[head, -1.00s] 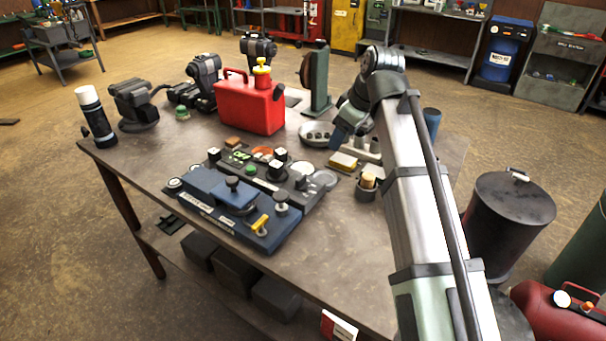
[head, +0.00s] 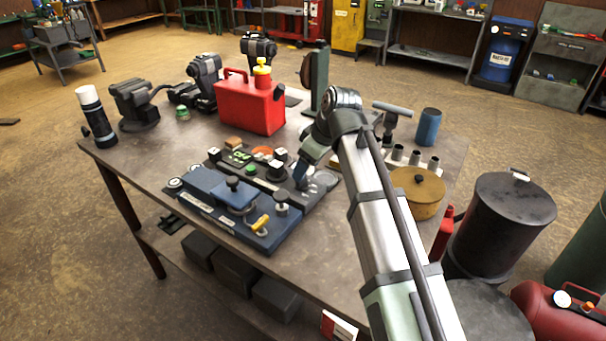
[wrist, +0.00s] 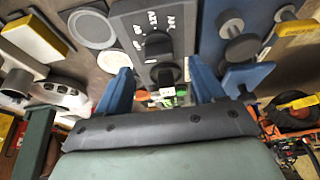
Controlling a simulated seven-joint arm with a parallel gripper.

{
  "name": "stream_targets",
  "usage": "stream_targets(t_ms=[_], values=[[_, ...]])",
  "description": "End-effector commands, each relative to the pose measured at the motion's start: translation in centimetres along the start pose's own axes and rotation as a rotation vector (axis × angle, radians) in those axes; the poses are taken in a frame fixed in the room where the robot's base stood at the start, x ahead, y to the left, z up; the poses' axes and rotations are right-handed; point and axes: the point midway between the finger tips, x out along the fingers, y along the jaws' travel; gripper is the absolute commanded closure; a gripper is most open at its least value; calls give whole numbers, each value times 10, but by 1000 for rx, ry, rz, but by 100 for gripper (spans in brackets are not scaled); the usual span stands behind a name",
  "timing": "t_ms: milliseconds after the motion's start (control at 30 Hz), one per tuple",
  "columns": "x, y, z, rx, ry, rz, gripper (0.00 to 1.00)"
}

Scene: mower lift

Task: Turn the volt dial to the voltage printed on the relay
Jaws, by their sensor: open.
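A black dial (wrist: 158,46) with white printed marks around it sits on a dark grey panel (wrist: 130,25) in the wrist view. The marks look like voltages but are too small and tilted to read surely. My gripper (wrist: 159,68) is open, with one blue finger on each side of the dial panel, apart from the dial. In the head view my gripper (head: 301,182) hangs low over the right part of the dark control panel (head: 262,185). I cannot tell which thing is the relay or read a voltage on one.
A blue unit (head: 205,195) with knobs and a yellow lever (head: 261,223) lies in front of the panel. A red can (head: 250,105) stands behind. A round tan tin (head: 418,190) and short grey tubes (head: 414,158) are at the right.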

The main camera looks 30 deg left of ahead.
Motion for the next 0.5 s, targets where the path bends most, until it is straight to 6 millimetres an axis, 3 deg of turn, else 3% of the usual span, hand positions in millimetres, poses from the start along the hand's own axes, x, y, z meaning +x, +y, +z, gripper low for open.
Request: stream_targets(t_ms=[200,500], values=[[28,0,0,0,-1,-1,32],[40,0,0,0,0,0,32]])
